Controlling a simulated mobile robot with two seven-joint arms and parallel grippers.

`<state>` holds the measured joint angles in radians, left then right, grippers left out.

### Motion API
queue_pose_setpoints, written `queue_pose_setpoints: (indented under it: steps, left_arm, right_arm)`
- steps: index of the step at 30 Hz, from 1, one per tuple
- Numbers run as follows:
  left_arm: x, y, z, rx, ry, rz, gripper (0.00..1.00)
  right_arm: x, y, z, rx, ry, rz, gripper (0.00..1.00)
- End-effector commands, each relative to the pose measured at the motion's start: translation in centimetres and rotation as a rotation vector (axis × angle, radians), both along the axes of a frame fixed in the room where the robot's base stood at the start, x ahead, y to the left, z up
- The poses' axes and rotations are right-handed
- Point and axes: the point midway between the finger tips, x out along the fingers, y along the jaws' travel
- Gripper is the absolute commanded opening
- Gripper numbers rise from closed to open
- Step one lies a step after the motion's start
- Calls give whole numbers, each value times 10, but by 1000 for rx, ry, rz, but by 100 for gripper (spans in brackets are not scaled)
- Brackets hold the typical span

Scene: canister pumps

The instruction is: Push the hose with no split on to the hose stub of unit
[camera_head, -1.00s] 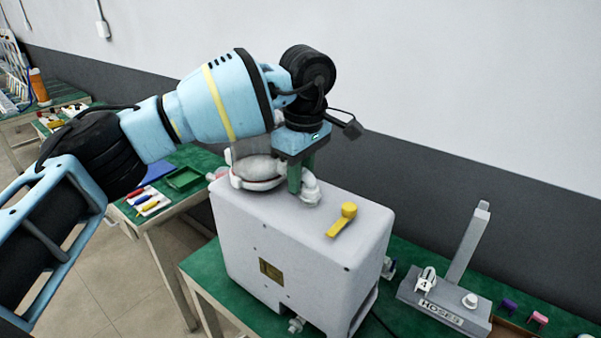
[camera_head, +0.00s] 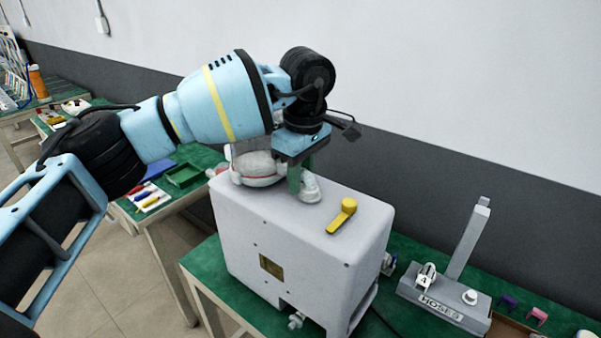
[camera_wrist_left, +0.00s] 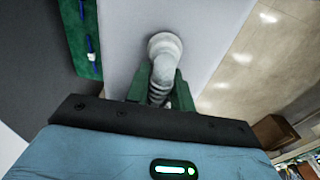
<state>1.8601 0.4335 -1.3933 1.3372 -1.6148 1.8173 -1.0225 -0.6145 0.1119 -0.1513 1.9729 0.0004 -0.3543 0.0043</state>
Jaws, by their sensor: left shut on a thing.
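The unit is a pale grey box (camera_head: 285,250) on the green bench, with a white elbow stub (camera_head: 311,188) on its top. My left gripper (camera_head: 296,182) points down beside that stub, its green fingers shut on a pale ribbed hose (camera_wrist_left: 158,95). In the left wrist view the elbow (camera_wrist_left: 163,62) rises from a round flange, and the hose end meets it between the fingers. I cannot tell how far the hose is on. A pale rounded thing (camera_head: 255,167) behind the fingers is partly hidden by my arm. My right gripper is not in view.
A yellow lever (camera_head: 342,216) stands on the box top. At right, a grey stand marked HOSES (camera_head: 445,303) has a post and a tag 4 (camera_head: 425,279). Small purple (camera_head: 507,302) and pink clips lie beyond. Another bench with a green tray (camera_head: 185,175) is at left.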

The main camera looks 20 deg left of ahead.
Motion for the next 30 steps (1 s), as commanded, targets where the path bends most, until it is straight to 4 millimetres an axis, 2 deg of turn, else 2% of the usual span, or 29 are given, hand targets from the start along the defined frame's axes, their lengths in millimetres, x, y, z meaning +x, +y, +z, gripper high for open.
queue_pose_setpoints:
  steps: [14,15,20,30]
  left_arm:
    - [0,0,-2,1,2,0,0]
    - [0,0,-2,1,2,0,28]
    - [0,0,-1,1,2,0,49]
    - [0,0,2,0,-1,0,49]
  right_arm:
    - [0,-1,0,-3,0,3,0]
    - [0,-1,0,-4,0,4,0]
    - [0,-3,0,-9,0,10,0]
    - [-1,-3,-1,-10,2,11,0]
